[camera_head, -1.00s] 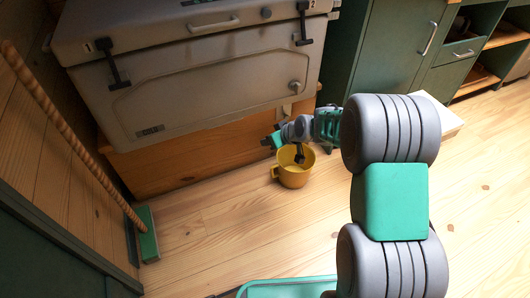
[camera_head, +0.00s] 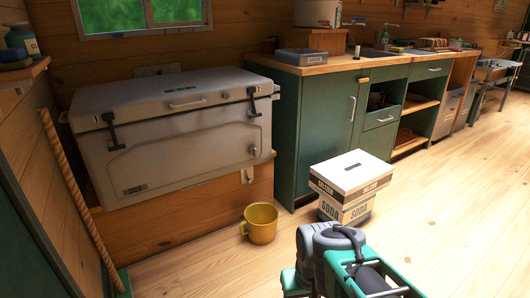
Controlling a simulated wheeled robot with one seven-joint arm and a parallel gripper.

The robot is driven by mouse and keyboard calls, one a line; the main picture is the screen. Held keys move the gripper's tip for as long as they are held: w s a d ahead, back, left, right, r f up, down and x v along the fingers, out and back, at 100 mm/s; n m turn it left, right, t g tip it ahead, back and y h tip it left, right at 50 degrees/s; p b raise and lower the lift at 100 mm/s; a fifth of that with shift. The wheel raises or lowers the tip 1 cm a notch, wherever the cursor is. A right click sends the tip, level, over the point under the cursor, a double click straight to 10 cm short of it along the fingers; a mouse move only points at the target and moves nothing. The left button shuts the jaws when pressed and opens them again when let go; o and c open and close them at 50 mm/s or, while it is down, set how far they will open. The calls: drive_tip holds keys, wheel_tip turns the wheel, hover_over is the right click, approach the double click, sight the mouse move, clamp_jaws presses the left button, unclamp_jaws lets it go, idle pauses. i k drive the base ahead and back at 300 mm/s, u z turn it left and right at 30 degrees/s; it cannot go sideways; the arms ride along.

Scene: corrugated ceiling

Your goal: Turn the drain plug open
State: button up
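The drain plug (camera_head: 253,151) is a small round grey knob low on the right of the front of a large grey cooler (camera_head: 165,165). It is too small to tell how far it is turned. A yellow mug (camera_head: 260,224) stands upright on the floor below the plug's side of the cooler. The end of my arm with my gripper (camera_head: 318,262) is at the bottom of the head view, right of the mug and apart from the plug and cooler. Its fingers cannot be made out, and nothing is clearly seen held.
The cooler's lid is down, and it rests on a wooden base (camera_head: 215,207). A soda box (camera_head: 347,187) stands on the floor right of the mug, by the green cabinets (camera_head: 317,130). Floor is clear at the right.

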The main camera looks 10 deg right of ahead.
sight(254, 151)
drive_tip(key=z, duration=0.25)
drive_tip(key=i, duration=1.25)
drive_tip(key=u, duration=0.4)
